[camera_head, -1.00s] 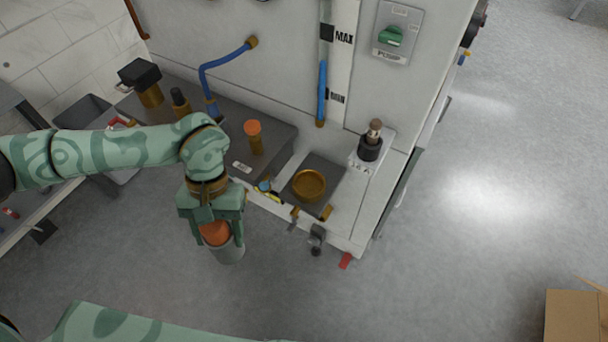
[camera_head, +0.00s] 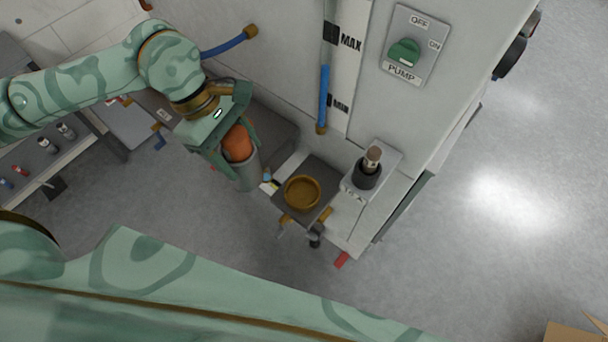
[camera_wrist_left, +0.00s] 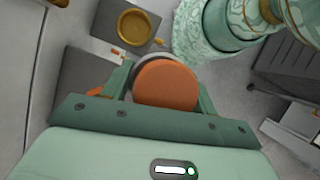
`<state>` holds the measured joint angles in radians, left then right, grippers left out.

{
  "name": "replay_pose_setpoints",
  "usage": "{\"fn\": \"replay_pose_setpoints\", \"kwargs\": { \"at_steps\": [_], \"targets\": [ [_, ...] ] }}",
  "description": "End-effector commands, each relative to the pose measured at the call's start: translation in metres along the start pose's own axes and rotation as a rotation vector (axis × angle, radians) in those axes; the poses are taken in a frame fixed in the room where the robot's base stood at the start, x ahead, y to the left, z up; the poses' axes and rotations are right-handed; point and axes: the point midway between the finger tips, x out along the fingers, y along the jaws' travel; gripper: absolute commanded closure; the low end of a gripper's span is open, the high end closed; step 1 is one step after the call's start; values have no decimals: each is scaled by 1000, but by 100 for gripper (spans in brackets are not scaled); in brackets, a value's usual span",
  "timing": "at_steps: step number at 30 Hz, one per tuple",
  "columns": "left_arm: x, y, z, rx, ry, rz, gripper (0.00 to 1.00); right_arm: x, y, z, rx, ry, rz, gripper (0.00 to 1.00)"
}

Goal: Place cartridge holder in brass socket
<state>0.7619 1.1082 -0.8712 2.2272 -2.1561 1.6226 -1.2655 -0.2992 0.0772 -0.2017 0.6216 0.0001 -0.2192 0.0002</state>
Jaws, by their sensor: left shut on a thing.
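The cartridge holder (camera_head: 246,170) is a grey cylinder with an orange top. My left gripper (camera_head: 238,150) is shut on it and holds it slightly tilted, left of the brass socket (camera_head: 302,192). In the left wrist view, the holder's orange top (camera_wrist_left: 166,85) sits between the fingers of my left gripper (camera_wrist_left: 163,92). The brass socket is a round ring on a dark plate, and it looks empty. It also shows in the left wrist view (camera_wrist_left: 134,27), apart from the holder. My right gripper is not in view.
A white block with a black fitting (camera_head: 367,176) stands right of the socket. The panel with the green pump switch (camera_head: 404,52) and blue tube (camera_head: 323,98) rises behind. Brass clips (camera_head: 325,215) and a red tab (camera_head: 342,260) are at the front edge.

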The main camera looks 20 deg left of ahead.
Motion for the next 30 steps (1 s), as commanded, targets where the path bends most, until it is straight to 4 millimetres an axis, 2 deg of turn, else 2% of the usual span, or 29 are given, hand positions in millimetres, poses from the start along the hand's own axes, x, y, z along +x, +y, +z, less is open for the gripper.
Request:
{"fn": "replay_pose_setpoints", "kwargs": {
  "at_steps": [8, 12, 15, 23, 27, 30],
  "targets": [
    [54, 40, 37, 3, -5, -3, 81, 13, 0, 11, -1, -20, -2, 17],
    [85, 52, 40, 2, -4, -3, 81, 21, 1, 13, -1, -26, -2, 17],
    [98, 58, 43, 3, -3, -2, 81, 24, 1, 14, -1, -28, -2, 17],
    [119, 67, 46, 2, -2, -2, 81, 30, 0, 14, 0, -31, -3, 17],
    [143, 66, 35, -1, -2, -5, 81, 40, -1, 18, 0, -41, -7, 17],
    [146, 66, 34, 3, 0, -1, 81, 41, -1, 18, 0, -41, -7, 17]
  ]
}}
